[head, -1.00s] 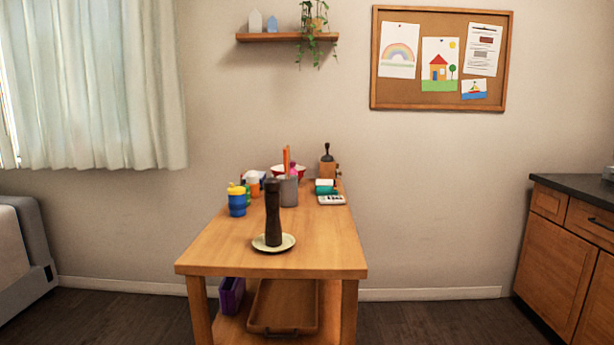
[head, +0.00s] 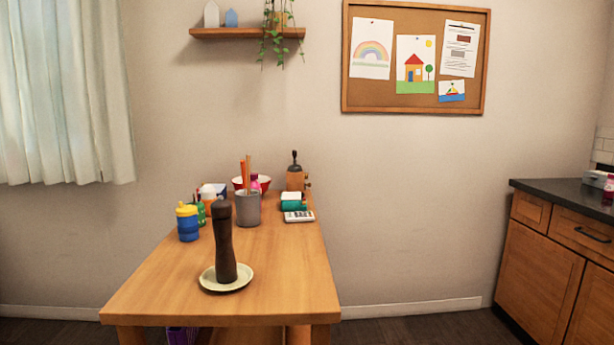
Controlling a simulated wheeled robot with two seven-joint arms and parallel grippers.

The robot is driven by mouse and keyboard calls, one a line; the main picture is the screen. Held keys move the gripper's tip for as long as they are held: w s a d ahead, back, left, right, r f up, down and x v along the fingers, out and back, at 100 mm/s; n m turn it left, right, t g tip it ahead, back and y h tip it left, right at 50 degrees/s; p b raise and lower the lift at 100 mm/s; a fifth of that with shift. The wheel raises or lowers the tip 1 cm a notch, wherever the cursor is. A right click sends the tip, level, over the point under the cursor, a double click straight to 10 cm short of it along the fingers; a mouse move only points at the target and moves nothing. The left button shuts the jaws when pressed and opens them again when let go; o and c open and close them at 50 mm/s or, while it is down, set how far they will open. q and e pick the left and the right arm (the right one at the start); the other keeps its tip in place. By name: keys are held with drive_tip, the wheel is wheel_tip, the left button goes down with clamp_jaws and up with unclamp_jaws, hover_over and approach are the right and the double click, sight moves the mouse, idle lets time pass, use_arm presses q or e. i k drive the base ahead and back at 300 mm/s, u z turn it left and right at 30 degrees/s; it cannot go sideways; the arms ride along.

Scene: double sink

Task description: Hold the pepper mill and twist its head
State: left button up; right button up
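A tall dark brown pepper mill (head: 224,245) stands upright on a pale saucer (head: 245,275) near the front of the wooden table. Its rounded head (head: 221,207) is at the top. Nothing touches the mill. Neither of my grippers shows in the head view.
Behind the mill on the table (head: 290,265) stand a blue and yellow cup (head: 187,224), a grey holder (head: 248,209), a calculator (head: 298,216) and a wooden grinder (head: 295,178). The table's right front is clear. A dark-topped cabinet (head: 545,255) stands at the right.

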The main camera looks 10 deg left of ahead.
sight(221, 209)
drive_tip(key=u, duration=0.3)
drive_tip(key=i, duration=0.95)
drive_tip(key=u, duration=0.75)
